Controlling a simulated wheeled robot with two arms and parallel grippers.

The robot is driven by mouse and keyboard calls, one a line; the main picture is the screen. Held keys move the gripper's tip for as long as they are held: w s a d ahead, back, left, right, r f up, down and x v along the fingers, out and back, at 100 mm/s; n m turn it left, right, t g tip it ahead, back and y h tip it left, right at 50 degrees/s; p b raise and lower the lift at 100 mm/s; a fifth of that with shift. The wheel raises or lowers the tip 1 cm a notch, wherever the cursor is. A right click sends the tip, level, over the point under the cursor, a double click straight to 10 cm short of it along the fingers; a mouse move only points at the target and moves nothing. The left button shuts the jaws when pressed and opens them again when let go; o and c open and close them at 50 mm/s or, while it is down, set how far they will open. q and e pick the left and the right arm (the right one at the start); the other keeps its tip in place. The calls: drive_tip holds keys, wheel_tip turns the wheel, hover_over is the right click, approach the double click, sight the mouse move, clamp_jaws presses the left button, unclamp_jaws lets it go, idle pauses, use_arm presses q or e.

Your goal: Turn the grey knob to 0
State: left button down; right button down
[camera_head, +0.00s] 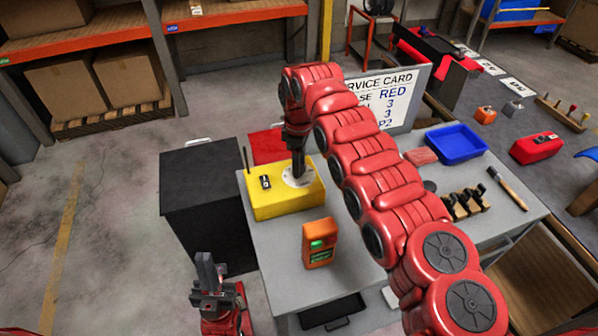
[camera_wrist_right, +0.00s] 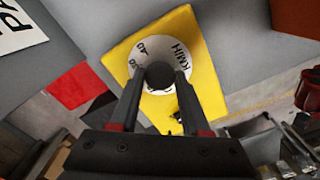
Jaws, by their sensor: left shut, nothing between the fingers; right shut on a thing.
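A yellow box (camera_head: 270,207) stands on the grey table, with a round white dial (camera_head: 303,181) on its top. In the right wrist view the dial (camera_wrist_right: 181,50) shows "40" and "KM/H" printing; its other marks are partly hidden. My right gripper (camera_head: 298,172) reaches down onto the dial from above. In the wrist view its two fingers (camera_wrist_right: 160,80) are shut on the dark grey knob (camera_wrist_right: 159,72) at the dial's centre. The knob's pointer direction cannot be made out. My left gripper (camera_head: 207,272) is shut and empty, low at the left, off the table.
An orange device (camera_head: 319,243) with a green screen stands on the table in front of the yellow box. A service card (camera_head: 395,95), a blue tray (camera_head: 457,143) and a brush (camera_head: 508,188) are further right. A black cabinet (camera_head: 205,190) stands left of the table.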

drive_tip(key=n+b, duration=0.1)
drive_tip(key=n, duration=0.1)
drive_tip(key=shift+f+n, duration=0.1)
drive_tip(key=shift+n, duration=0.3)
drive_tip(key=shift+n+b, duration=0.55)
drive_tip(key=shift+n, duration=1.25)
drive_tip(key=shift+c, duration=1.8)
unclamp_jaws()
drive_tip(key=shift+r, duration=0.2)
